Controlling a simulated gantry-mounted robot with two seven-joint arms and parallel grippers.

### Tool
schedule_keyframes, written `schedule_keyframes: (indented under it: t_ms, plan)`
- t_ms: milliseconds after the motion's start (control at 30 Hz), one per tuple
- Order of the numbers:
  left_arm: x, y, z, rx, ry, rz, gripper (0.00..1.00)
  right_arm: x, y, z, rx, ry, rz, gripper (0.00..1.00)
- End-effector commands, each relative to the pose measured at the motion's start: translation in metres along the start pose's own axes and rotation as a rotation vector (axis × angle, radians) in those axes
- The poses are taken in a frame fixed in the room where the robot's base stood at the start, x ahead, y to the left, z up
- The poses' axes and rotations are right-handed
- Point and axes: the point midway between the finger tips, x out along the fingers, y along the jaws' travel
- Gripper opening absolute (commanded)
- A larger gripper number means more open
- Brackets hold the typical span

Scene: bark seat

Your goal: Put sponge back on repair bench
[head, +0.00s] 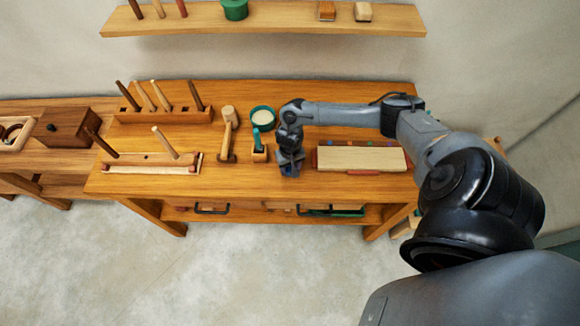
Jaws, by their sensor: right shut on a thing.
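The repair bench (240,182) is a wooden table across the middle of the head view, with tools along its back and left. My right gripper (290,168) points down over the front middle of the bench, just right of a small wooden block with a teal-handled tool. It is shut on a small, dark bluish thing, likely the sponge, which is mostly hidden by the fingers. I cannot tell whether that thing touches the bench top. My left gripper is not in view.
A pale board in a tray (360,158) lies right of my right gripper. A mallet (228,140), a green-rimmed bowl (263,115) and a rack of handled tools (165,115) stand to the left and behind. The bench's front strip is mostly clear.

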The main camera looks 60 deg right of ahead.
Motion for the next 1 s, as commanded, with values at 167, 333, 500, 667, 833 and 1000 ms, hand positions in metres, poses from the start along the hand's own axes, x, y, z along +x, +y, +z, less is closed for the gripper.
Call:
schedule_keyframes:
  t_ms: [167,333,500,667,833,1000]
  plan:
    - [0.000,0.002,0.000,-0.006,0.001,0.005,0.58,0.001,0.000,0.000,-0.001,0.001,-0.001,0.27]
    - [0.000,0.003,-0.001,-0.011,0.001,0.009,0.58,0.003,0.000,0.000,-0.001,0.000,-0.001,0.27]
    - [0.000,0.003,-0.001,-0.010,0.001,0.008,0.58,0.004,0.000,0.000,-0.001,0.001,-0.001,0.70]
    - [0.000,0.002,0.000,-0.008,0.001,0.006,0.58,0.003,0.000,0.000,-0.001,0.001,-0.001,0.77]
    - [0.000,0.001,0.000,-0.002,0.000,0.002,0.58,0.003,0.000,0.000,-0.001,0.001,-0.001,0.77]
    - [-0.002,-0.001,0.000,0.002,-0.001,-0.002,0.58,-0.007,0.000,-0.001,-0.001,0.002,-0.001,0.77]
